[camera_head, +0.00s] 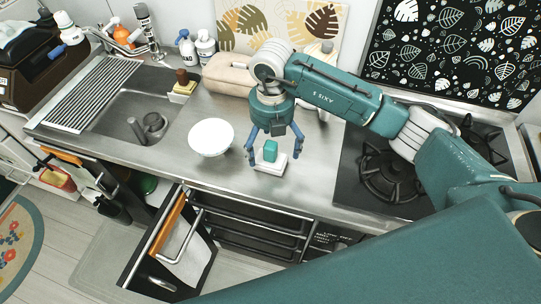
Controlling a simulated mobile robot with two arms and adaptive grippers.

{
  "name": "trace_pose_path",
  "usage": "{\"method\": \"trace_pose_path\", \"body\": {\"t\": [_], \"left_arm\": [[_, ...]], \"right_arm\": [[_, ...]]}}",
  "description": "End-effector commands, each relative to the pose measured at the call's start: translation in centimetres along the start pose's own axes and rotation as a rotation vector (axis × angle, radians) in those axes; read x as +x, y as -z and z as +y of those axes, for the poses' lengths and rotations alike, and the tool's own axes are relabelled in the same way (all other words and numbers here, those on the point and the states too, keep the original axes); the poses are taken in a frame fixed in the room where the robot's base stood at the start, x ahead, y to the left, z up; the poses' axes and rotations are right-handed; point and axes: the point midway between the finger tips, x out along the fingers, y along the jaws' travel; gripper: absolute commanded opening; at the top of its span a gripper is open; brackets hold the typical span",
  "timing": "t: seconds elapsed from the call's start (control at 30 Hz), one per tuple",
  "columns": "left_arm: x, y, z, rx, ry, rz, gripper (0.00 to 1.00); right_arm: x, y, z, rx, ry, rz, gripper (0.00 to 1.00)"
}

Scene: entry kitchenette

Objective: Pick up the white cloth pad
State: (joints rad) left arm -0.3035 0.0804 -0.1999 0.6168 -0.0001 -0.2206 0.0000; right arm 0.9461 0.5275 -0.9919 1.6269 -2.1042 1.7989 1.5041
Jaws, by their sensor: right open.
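A small white pad (265,166) lies flat on the steel counter, with a small teal block (270,150) standing on it. My right gripper (274,157) points down over the pad. Its blue fingers are open, one on each side of the teal block. I cannot tell whether the fingertips touch the pad. My left gripper is not in view.
A white bowl (211,136) stands just left of the gripper. A gas hob (388,178) is to the right and a sink (125,103) to the left. A beige case (229,76) stands behind. A white towel (190,262) hangs on a handle below the counter.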

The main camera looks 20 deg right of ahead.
Motion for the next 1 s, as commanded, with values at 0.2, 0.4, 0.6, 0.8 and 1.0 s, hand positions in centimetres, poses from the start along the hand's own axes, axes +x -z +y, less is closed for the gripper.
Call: {"method": "trace_pose_path", "body": {"t": [0.2,0.4,0.6,0.8,1.0], "left_arm": [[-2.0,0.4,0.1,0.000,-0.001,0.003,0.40],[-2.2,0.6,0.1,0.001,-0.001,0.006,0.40],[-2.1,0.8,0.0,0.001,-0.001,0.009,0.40],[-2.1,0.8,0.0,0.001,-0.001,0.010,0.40],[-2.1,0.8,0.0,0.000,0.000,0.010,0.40]], "right_arm": [[3.1,0.6,0.1,0.001,0.003,0.004,0.92],[4.6,0.5,0.1,-0.001,0.000,0.001,0.92],[4.6,0.5,0.1,-0.001,-0.001,0.001,0.88],[4.6,0.5,0.1,-0.001,-0.001,0.002,0.48],[4.5,0.5,0.1,-0.001,-0.001,0.002,0.17]]}}
